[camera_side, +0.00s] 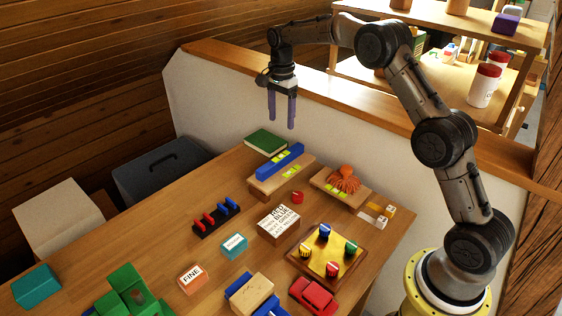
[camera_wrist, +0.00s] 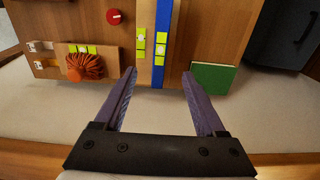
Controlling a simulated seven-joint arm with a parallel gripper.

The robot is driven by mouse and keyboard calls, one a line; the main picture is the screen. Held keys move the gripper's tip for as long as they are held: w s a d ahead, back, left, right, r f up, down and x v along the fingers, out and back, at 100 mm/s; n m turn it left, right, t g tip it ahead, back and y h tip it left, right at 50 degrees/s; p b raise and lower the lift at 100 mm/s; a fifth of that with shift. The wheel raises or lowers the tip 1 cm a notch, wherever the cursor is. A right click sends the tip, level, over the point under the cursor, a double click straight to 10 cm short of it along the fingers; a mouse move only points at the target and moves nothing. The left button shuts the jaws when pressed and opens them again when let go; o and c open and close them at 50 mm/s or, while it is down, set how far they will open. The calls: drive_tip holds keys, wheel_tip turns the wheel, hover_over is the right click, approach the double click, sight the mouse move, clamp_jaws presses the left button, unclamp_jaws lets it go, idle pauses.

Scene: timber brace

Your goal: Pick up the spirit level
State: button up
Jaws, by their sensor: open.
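A long blue bar with yellow-green squares, which looks like the spirit level (camera_side: 268,170), lies on a light wooden block (camera_side: 257,188) at the back of the table. In the wrist view the blue bar (camera_wrist: 162,14) runs up the picture, with the block (camera_wrist: 145,65) beside and under it. My gripper (camera_side: 281,127) is open and empty, well above the table and the bar, fingers pointing down. In the wrist view the bar's near end shows beyond and between my fingertips (camera_wrist: 159,72), not touching them.
A green book (camera_side: 266,142) lies close behind the bar. An orange octopus-like figure (camera_side: 344,180) sits on another wooden block to the right. A red round piece (camera_side: 297,197) lies in front. A white low wall (camera_side: 230,118) stands behind the table.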

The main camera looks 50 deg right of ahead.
hover_over(281, 157)
wheel_tip(281, 157, down, 9)
drive_tip(key=shift+s+d+r, duration=0.1)
drive_tip(key=shift+d+r, duration=0.05)
drive_tip(key=shift+f, duration=2.7)
clamp_jaws()
